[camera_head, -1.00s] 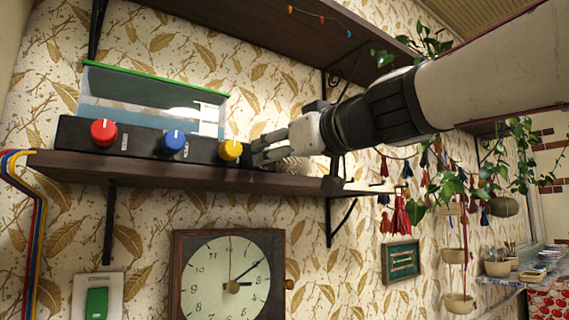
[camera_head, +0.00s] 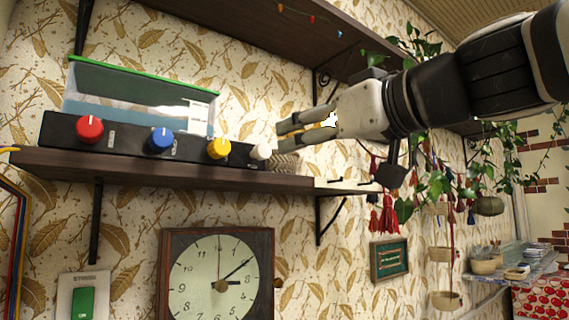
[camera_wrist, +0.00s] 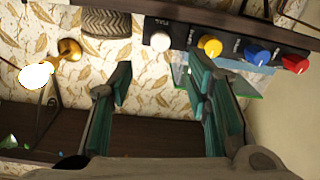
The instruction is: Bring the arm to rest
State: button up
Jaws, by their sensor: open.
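My gripper (camera_head: 284,132) is open and empty in the head view. It hangs in the air above the right part of the wooden shelf (camera_head: 130,170), close to a white knob (camera_head: 261,152) in the picture. In the wrist view the two fingers of my gripper (camera_wrist: 158,82) stand apart with nothing between them. The black control box (camera_head: 60,128) carries a red knob (camera_head: 89,129), a blue knob (camera_head: 160,139), a yellow knob (camera_head: 219,148) and the white knob. The white knob also shows in the wrist view (camera_wrist: 160,41), beyond the fingers.
A clear case with a green edge (camera_head: 140,78) stands behind the knobs. An upper shelf (camera_head: 250,35) runs above my gripper. A ribbed grey object (camera_head: 286,163) sits right of the box. A clock (camera_head: 220,280) hangs below. Tassels (camera_head: 388,215) and plants (camera_head: 440,180) hang at the right.

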jog(key=s+d+f+m+g+h, duration=0.2)
jog(key=f, duration=0.8)
jog(key=s+d+f+m+g+h, duration=0.1)
jog(key=s+f+m+g+h, duration=0.1)
jog(key=f, duration=0.9)
jog(key=s+d+f+m+g+h, duration=0.2)
jog(key=s+d+f, duration=0.3)
jog(key=f, duration=0.5)
jog(key=s+d+f+m+g+h, duration=0.3)
jog(key=s+d+f, duration=0.3)
jog(key=f, duration=0.5)
jog(key=shift+s+d+g+h, duration=0.25)
jog(key=shift+s+h, duration=0.25)
jog(key=shift+h, duration=0.3)
